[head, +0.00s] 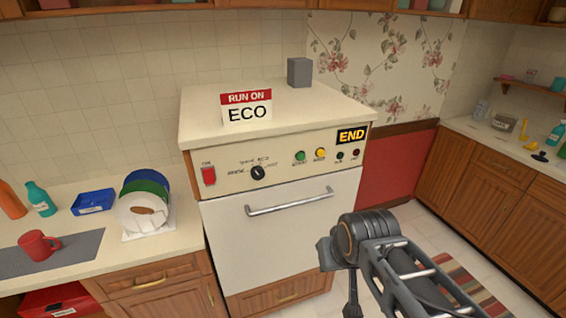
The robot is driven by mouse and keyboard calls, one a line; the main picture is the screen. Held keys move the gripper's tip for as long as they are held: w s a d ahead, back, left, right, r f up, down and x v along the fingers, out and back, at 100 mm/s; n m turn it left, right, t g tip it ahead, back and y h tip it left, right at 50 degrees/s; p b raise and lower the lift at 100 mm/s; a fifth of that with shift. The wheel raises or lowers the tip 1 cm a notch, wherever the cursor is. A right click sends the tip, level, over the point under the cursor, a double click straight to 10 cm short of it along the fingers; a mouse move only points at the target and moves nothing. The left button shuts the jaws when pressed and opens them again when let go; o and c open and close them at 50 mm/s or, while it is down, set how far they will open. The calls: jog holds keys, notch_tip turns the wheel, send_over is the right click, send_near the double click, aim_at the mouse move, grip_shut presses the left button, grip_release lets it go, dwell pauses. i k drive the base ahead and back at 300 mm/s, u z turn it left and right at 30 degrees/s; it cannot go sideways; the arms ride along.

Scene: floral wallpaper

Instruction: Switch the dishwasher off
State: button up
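The dishwasher (285,212) is a white-fronted appliance with a cream top, standing in the middle of the head view. Its control panel has a red rocker switch (208,175) at the left, a black dial (258,172), a green button (300,156), a yellow button (320,154) and two small dark lamps at the right. A display (351,135) at the panel's upper right reads END. The door with its bar handle (290,203) is closed. My gripper (352,306) hangs low, in front of and right of the door, apart from it; its fingertips are not clearly visible.
A sign (247,108) reading RUN ON ECO and a grey block (300,72) stand on the dishwasher. The left counter holds a plate rack (148,232), a blue tray (93,202), bottles and a red mug (38,245). Open floor lies at right, with a striped rug (462,280).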

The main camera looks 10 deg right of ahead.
aim_at(209, 176)
jog(key=z, duration=2.05)
jog(key=k, duration=1.3)
jog(key=u, duration=2.15)
jog(key=i, duration=0.35)
jog(key=u, duration=0.05)
